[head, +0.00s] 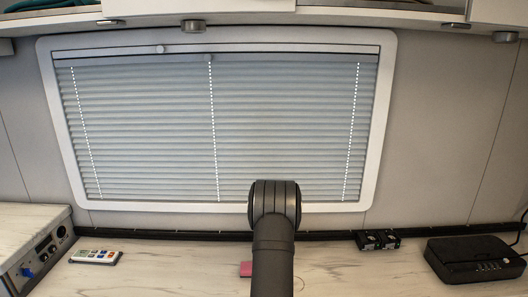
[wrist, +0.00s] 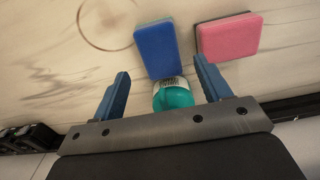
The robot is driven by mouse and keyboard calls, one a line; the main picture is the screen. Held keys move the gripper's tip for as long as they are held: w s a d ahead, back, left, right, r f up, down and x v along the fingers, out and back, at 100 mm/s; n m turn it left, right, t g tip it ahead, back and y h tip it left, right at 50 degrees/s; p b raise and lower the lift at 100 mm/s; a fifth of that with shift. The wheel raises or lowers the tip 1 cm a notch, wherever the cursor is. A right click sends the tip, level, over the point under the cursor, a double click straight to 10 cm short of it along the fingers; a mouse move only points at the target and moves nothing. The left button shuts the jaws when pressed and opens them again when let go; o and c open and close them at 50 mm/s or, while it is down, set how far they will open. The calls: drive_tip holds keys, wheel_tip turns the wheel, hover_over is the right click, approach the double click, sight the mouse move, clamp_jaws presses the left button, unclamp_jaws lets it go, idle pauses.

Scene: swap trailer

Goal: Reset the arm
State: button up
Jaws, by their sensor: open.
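My gripper (wrist: 161,70) shows in the wrist view with its two blue fingers spread wide apart. Nothing is clamped between them. A dark grey arm section of mine (head: 272,245) stands in the middle of the head view, where the gripper itself does not show. In the wrist view a blue sponge (wrist: 158,48) lies beyond and between the fingertips. A teal round item with a white label (wrist: 173,93) shows between the fingers, partly hidden by the gripper's bar. A pink sponge (wrist: 229,36) lies right of the right finger; its edge also shows beside my arm in the head view (head: 246,269).
On the pale wood counter (head: 185,270), a white remote (head: 96,256) lies left, near a control unit (head: 35,250). Small black boxes (head: 377,239) and a black router (head: 478,259) sit right. A blinded window (head: 150,130) is behind, with cabinets above. The counter left of my arm has free room.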

drive_tip(key=shift+f, duration=2.05)
drive_tip(key=o, duration=0.7)
drive_tip(key=shift+c, duration=0.2)
drive_tip(key=s+a+r+n+t+h, duration=0.15)
drive_tip(key=r+n, duration=0.45)
drive_tip(key=r, duration=0.6)
drive_tip(key=s+a+r+n+t, duration=0.15)
drive_tip(key=r+n, duration=0.45)
drive_tip(key=r, duration=0.7)
drive_tip(key=s+a+r+n+t+h, duration=0.1)
drive_tip(key=s+a+r+n, duration=0.15)
drive_tip(key=r+n, duration=0.65)
drive_tip(key=w+d+f+m, duration=0.1)
drive_tip(key=w+f+m, duration=0.2)
drive_tip(key=w+f, duration=0.1)
drive_tip(key=shift+x, duration=0.85)
drive_tip(key=shift+s+y, duration=0.15)
drive_tip(key=shift+y, duration=0.1)
drive_tip(key=v, duration=0.9)
drive_tip(key=shift+s+r, duration=0.2)
drive_tip(key=shift+r, duration=0.15)
drive_tip(key=shift+a, duration=0.1)
